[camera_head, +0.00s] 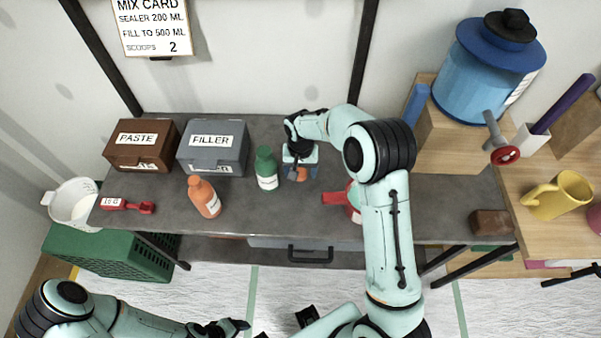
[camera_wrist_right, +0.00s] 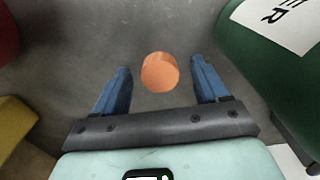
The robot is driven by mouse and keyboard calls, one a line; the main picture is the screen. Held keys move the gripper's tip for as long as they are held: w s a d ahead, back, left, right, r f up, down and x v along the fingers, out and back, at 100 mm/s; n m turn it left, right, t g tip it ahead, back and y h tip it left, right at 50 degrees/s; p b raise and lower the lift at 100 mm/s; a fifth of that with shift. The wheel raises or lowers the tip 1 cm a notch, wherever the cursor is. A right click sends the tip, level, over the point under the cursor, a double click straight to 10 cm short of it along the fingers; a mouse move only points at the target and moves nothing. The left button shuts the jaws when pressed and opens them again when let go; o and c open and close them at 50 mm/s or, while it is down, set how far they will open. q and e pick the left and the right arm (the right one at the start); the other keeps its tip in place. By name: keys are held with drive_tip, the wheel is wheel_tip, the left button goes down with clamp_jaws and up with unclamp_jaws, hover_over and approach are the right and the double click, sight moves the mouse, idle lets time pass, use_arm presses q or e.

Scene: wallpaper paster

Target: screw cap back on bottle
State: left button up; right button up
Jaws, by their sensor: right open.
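A small orange cap (camera_head: 302,174) sits on the grey bench. It also shows in the right wrist view (camera_wrist_right: 160,72), between the blue fingertips of my open right gripper (camera_wrist_right: 163,75), with a gap on each side. In the head view my right gripper (camera_head: 300,171) is low over the bench, right of the green bottle (camera_head: 266,170). The green bottle's side fills the right of the wrist view (camera_wrist_right: 270,70). An orange bottle (camera_head: 204,198) stands further left; its top is too small to judge. My left gripper (camera_head: 236,326) is at the bottom edge, its jaws unclear.
A paste box (camera_head: 140,158) and a filler box (camera_head: 213,158) stand at the back left. A red scoop (camera_head: 125,204) and white bucket (camera_head: 73,203) are at the left. A red object (camera_head: 335,198) is partly hidden by my right arm. A brown block (camera_head: 490,222) lies at the right.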

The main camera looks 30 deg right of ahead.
drive_tip(key=c, duration=1.1)
use_arm(q)
drive_tip(key=shift+w+r+p, duration=0.85)
drive_tip(key=shift+r, duration=0.25)
use_arm(e)
wheel_tip(320, 180, up, 20)
drive_tip(key=shift+r, duration=0.1)
use_arm(q)
drive_tip(key=o, duration=0.5)
